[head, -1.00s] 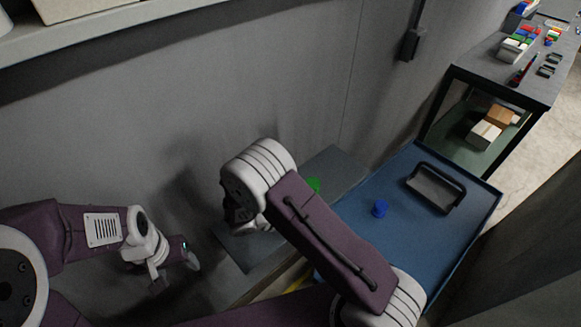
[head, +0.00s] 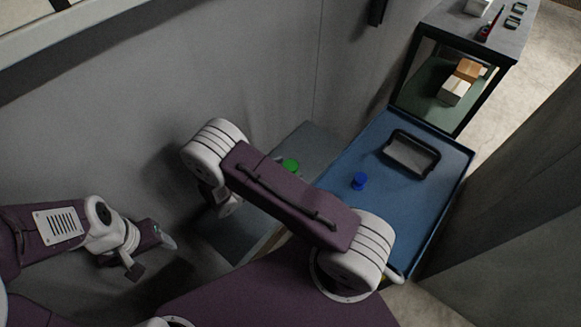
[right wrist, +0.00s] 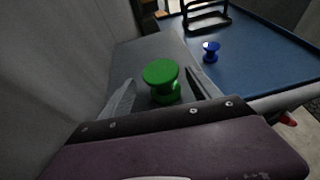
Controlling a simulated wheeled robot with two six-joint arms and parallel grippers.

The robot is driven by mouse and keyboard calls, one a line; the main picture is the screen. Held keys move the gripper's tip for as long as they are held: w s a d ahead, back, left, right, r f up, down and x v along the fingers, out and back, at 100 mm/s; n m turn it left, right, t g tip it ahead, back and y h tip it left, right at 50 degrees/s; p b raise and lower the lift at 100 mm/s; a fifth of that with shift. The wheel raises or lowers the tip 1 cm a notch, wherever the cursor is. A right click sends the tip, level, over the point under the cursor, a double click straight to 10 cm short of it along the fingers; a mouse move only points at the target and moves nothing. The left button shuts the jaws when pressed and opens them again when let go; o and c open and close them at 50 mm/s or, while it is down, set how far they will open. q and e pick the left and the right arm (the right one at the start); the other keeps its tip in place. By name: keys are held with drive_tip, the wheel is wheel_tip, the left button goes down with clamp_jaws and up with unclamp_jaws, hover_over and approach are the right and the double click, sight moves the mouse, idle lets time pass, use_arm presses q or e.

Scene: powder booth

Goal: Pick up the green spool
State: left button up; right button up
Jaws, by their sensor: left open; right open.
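In the right wrist view the spool (right wrist: 161,78) shows whole, with a wide top disc and narrower neck. My right gripper (right wrist: 158,80) is open, with one finger on each side of the spool in that picture. I cannot tell whether the fingers touch it or how far ahead it is. My left gripper (head: 152,256) is open and empty, near the wall at the left, far from the spool.
A blue tray-like surface (head: 417,207) adjoins the grey one on the right. A blue spool (head: 359,181) and a dark-framed handled tray (head: 411,153) sit on it. Beyond stands a dark-framed table (head: 477,38) with boxes on its lower shelf. The wall closes in behind the green spool.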

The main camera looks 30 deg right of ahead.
sight(297, 164)
drive_tip(key=p+x, duration=0.1)
drive_tip(key=x, duration=0.3)
drive_tip(key=shift+s+d+r+p, duration=0.1)
drive_tip(key=shift+d+r+p, duration=0.2)
drive_tip(key=shift+r+p, duration=0.05)
drive_tip(key=shift+d+f, duration=0.15)
drive_tip(key=shift+d, duration=0.2)
drive_tip(key=shift+a, duration=0.1)
drive_tip(key=c, duration=1.4)
clamp_jaws()
